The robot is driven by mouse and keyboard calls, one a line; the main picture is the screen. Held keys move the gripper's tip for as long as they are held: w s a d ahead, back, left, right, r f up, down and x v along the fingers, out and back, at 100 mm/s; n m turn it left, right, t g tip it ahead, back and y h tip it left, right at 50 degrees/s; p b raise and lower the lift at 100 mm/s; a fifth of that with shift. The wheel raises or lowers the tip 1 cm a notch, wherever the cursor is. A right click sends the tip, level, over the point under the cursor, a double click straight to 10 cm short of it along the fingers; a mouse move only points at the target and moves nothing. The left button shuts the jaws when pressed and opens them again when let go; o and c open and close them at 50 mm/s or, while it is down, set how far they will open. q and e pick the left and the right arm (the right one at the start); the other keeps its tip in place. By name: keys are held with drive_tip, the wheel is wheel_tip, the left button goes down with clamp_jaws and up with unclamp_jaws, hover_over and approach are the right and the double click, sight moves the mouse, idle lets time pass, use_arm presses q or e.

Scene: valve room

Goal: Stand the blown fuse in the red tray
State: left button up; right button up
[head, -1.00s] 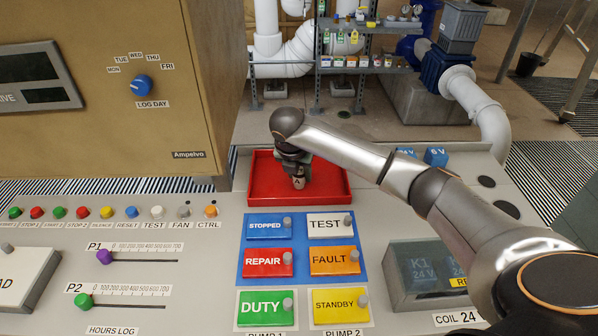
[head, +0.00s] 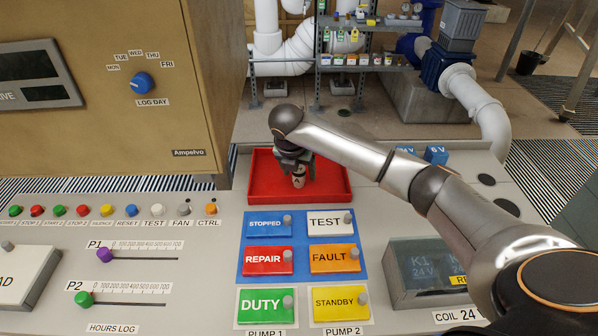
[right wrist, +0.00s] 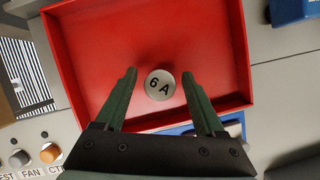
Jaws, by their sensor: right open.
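The red tray (head: 329,186) lies on the console and also shows in the right wrist view (right wrist: 95,40). The fuse (head: 299,180) stands upright in the tray; its round pale end marked "6 A" (right wrist: 160,85) faces the right wrist camera. My right gripper (head: 297,165) is over the tray at the fuse. In the right wrist view its two green fingers (right wrist: 160,95) are spread, one on each side of the fuse, with gaps between. Whether the fuse is blown cannot be told. My left gripper is not in view.
Labelled plates with knobs, such as STOPPED (head: 265,225) and TEST (head: 326,224), lie just in front of the tray. A brown cabinet (head: 110,90) stands at the left. Blue blocks (head: 436,156) and a relay box (head: 420,265) are to the right.

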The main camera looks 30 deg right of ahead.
drive_tip(key=v, duration=1.1)
drive_tip(key=shift+r, duration=0.3)
drive_tip(key=shift+s+a, duration=0.1)
drive_tip(key=shift+s, duration=0.05)
